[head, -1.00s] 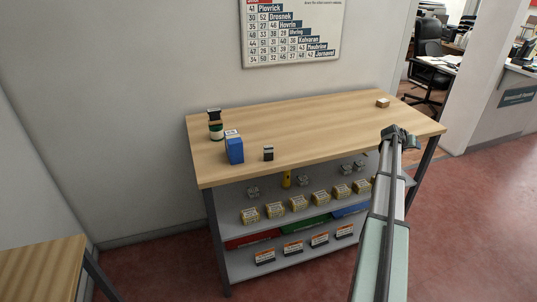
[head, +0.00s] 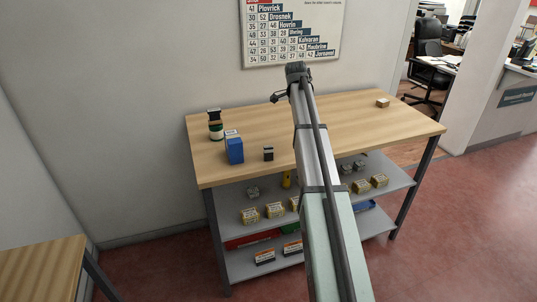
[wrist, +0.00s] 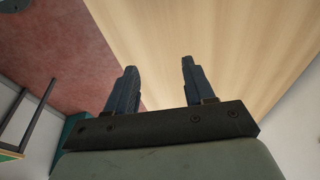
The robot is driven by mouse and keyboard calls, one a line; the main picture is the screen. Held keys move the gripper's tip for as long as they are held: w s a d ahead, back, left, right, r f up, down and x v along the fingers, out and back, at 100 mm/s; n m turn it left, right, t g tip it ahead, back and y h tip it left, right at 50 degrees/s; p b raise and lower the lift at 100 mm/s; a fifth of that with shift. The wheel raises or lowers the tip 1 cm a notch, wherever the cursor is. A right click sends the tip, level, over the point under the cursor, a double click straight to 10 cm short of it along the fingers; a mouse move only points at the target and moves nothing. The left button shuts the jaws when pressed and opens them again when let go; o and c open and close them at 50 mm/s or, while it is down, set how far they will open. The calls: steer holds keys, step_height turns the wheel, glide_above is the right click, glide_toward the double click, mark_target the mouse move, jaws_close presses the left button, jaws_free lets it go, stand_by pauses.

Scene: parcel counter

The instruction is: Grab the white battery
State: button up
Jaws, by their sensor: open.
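A small block with dark and pale faces (head: 268,154) stands upright near the front edge of the wooden counter (head: 350,125), right of a blue box. It may be the white battery, but it is too small to be sure. My gripper shows in the wrist view (wrist: 158,64) with its two fingers apart and nothing between them. In the head view my arm reaches up across the counter, with its end above the back part, right of and apart from the block. The fingertips are hard to make out there. The wrist view shows bare wood and red floor, no battery.
The blue box (head: 234,149) and a dark jar with a green band (head: 216,130) stand at the counter's left. A small cardboard box (head: 382,102) lies at the back right. Shelves below hold several small boxes. The counter's middle is largely clear.

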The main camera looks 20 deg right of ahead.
step_height(320, 180, up, 4)
steer(key=m+g+y, duration=0.1)
steer(key=y, duration=0.1)
glide_above(268, 147)
steer(key=w, duration=0.1)
step_height(268, 147, down, 9)
steer(key=shift+s+r, duration=0.15)
steer(key=shift+s+d+f, duration=0.1)
steer(key=shift+s+f, duration=0.05)
steer(key=shift+f, duration=1.2)
steer(key=shift+s+f, duration=0.15)
steer(key=shift+f, duration=1.15)
jaws_close()
